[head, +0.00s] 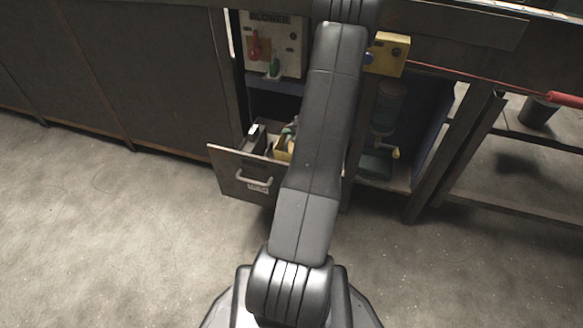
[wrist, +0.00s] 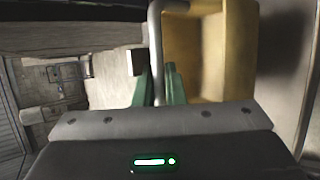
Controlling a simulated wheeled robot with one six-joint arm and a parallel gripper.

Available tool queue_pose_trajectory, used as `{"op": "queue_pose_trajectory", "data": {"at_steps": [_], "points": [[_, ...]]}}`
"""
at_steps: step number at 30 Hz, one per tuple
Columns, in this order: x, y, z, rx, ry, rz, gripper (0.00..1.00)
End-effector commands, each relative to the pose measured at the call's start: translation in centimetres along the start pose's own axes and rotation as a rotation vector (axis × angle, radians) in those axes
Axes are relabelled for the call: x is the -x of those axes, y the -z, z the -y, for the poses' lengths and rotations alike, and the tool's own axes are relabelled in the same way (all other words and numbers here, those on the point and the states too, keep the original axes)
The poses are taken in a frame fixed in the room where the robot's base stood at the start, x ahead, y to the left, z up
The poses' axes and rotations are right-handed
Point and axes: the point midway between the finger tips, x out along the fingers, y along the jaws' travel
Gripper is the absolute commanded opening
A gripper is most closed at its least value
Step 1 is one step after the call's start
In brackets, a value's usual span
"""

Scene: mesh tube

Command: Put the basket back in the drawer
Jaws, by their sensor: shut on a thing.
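The drawer (head: 240,172) stands pulled out of the dark bench, with a bar handle on its front. The yellow basket (head: 282,149) shows just behind the drawer front, partly hidden by my arm. I cannot tell whether it rests on the drawer floor or hangs above it. In the wrist view the basket (wrist: 194,48) is a tan-yellow open box close to the camera, with a grey bar handle (wrist: 156,45) beside it. My gripper (wrist: 158,74) has its green fingers shut on this handle. In the head view the fingers are mostly hidden behind my arm.
A blower panel (head: 270,45) with red and green levers is above the drawer. A yellow box (head: 387,54) is fixed to the bench right of my arm. An open compartment with a bottle-like device (head: 386,110) lies right of the drawer. The floor in front is clear.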

Motion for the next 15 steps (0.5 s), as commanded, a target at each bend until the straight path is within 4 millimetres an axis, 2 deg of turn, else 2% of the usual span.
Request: {"op": "queue_pose_trajectory", "data": {"at_steps": [6, 15], "points": [[-2.5, 1.1, 3.7, -0.003, 0.001, -0.001, 0.0], [-4.4, 1.9, 6.4, -0.003, 0.001, 0.0, 0.0]]}}
